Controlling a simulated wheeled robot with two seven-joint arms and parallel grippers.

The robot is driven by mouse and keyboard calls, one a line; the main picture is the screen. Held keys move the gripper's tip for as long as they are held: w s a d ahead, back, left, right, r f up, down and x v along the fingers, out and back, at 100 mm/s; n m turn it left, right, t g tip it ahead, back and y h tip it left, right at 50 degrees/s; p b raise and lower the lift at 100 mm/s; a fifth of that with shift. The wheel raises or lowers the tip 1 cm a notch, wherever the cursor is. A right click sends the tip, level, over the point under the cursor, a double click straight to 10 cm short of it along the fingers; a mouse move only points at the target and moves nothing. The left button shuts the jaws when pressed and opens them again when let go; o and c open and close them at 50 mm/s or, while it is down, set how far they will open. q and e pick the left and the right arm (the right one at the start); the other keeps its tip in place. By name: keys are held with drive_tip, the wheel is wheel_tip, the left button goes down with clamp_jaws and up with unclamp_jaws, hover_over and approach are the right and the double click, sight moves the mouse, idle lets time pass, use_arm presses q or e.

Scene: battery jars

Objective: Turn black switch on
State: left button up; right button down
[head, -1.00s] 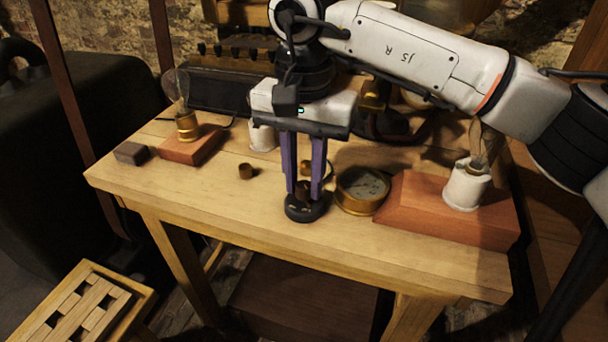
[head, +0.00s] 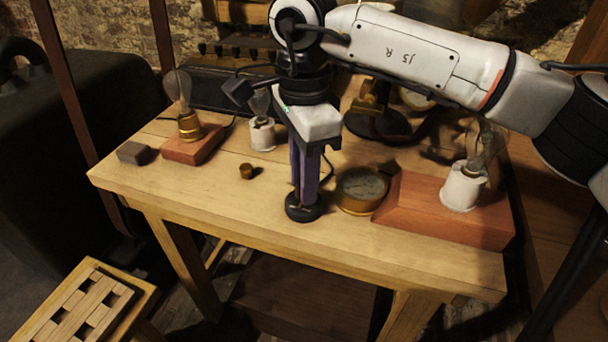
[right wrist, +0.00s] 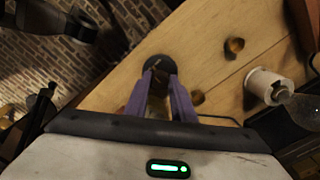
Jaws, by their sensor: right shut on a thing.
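The black switch (head: 304,212) is a round black base near the front edge of the wooden table. It also shows in the right wrist view (right wrist: 157,62). My right gripper (head: 304,196) points straight down at it, and its purple fingers are shut on the switch's small knob or lever. In the right wrist view the fingertips (right wrist: 158,85) sit over the black base, with a thin metallic piece showing between them. The fingers hide most of the switch's middle, so its exact setting cannot be told. My left gripper is not in view.
A brass gauge (head: 361,190) stands close right of the switch, beside a reddish wooden block (head: 440,214) with a bulb in a white socket (head: 465,186). Left are a small brass knob (head: 246,171), a bulb on a wooden base (head: 193,150) and a dark block (head: 134,153).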

drive_tip(key=m, duration=0.4)
drive_tip(key=shift+r+m, duration=0.1)
drive_tip(key=shift+m, duration=1.9)
drive_tip(key=c, duration=1.5)
unclamp_jaws()
wheel_tip(320, 180, up, 10)
drive_tip(key=shift+r+p, duration=0.15)
drive_tip(key=shift+p, duration=0.5)
